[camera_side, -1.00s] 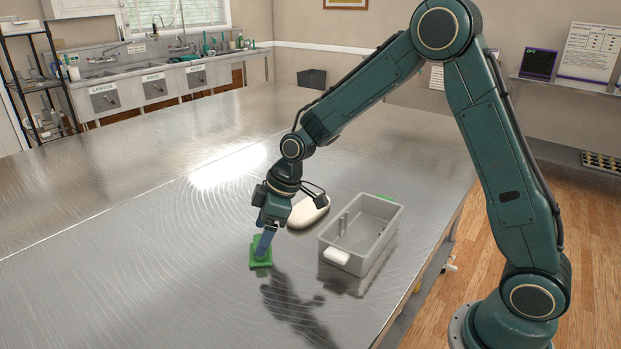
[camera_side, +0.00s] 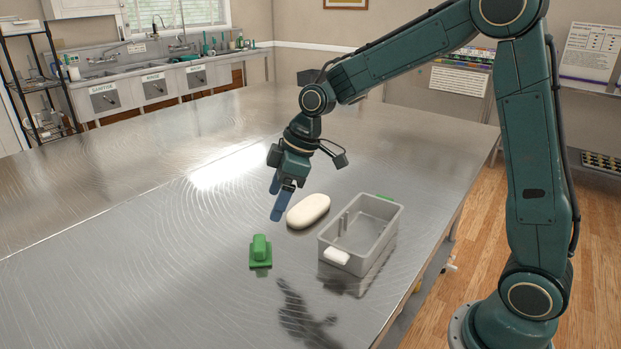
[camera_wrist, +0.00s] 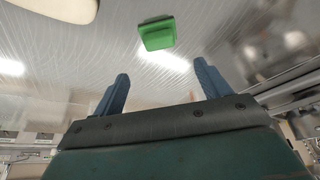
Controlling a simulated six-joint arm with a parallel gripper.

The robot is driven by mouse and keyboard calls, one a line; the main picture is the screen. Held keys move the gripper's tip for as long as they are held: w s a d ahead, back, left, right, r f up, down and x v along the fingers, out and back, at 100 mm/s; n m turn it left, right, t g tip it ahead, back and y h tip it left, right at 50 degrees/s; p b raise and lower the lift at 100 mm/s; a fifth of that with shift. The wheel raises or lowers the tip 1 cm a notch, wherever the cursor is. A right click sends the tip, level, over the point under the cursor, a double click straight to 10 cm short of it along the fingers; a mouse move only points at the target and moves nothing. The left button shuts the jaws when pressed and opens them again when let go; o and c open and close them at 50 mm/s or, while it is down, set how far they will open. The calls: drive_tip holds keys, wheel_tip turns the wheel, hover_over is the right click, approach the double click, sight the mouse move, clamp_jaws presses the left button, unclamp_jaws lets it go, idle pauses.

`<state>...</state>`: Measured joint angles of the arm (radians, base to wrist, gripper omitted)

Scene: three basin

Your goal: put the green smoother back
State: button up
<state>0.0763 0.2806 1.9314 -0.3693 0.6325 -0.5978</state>
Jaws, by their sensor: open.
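The green smoother (camera_side: 260,251) stands on the steel table, left of the grey bin in the side view. It has a flat green base with a raised block handle on top. It also shows in the wrist view (camera_wrist: 157,34), beyond the fingertips. My gripper (camera_side: 277,200) is open and empty, with blue fingers. It is in the air above and to the right of the smoother, apart from it. In the wrist view my two fingers (camera_wrist: 161,72) are spread wide with nothing between them.
A grey bin (camera_side: 374,243) with a white block on its near end stands right of the smoother. A cream rounded object (camera_side: 308,211) lies between my gripper and the bin. A bit of green shows behind the bin's far rim. The table left of the smoother is clear.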

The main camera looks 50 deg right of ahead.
drive_tip(key=shift+r, duration=0.1)
idle(0.3)
drive_tip(key=s+d+r+m+h, duration=0.1)
drive_tip(key=s+r+m, duration=0.1)
drive_tip(key=s, duration=0.7)
drive_tip(key=s+d+r+m+t+h, duration=0.1)
drive_tip(key=s+d+r+m, duration=0.1)
drive_tip(key=s, duration=0.7)
drive_tip(key=s+d+r+m+t+h, duration=0.1)
drive_tip(key=s+r+m, duration=0.3)
drive_tip(key=s, duration=0.5)
drive_tip(key=shift+d+r+m, duration=0.2)
drive_tip(key=shift+d+m, duration=0.1)
drive_tip(key=shift+m, duration=0.2)
